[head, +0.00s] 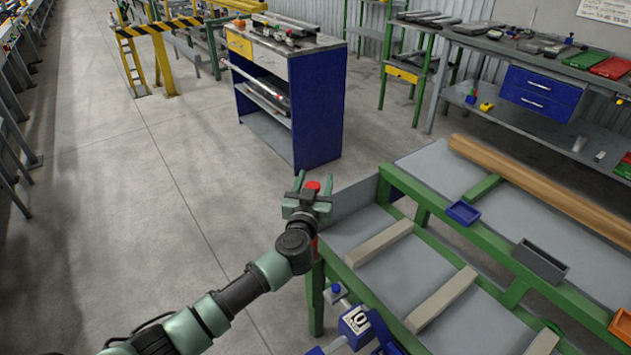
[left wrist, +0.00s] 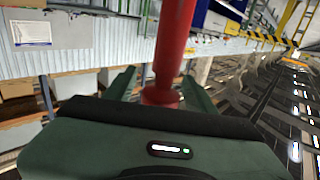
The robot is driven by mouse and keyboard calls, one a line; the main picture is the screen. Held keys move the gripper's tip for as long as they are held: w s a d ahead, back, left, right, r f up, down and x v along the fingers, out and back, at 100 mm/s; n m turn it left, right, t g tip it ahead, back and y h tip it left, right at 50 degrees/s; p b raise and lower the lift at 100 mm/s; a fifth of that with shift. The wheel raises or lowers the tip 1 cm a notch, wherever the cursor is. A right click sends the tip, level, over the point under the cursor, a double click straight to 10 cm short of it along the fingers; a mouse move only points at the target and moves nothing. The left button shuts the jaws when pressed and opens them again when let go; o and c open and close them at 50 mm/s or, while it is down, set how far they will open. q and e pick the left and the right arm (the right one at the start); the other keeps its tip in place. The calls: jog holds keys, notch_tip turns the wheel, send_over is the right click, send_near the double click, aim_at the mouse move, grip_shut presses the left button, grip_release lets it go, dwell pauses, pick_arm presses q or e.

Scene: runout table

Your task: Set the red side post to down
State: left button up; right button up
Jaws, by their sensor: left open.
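The red side post (head: 313,186) is at the near left corner of the green-framed runout table (head: 350,215). Its red top shows between the fingers of my left gripper (head: 312,190), and a little red shows below the gripper. In the left wrist view the post (left wrist: 175,40) is a red rod with a collar, running between the two green fingers (left wrist: 160,90). The fingers are open on either side of it, with a clear gap on the left side. My wrist hides much of the post in the head view. My right gripper is not in view.
The table carries pale crossbars (head: 380,243), a blue tray (head: 463,212), a dark tray (head: 540,261) and a long wooden beam (head: 540,185). A blue device (head: 355,322) is at its front side. A blue cabinet (head: 318,110) stands behind. The floor at left is clear.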

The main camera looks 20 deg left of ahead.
pick_arm(q)
jog(key=shift+w, duration=0.15)
grip_shut()
dwell(1.4)
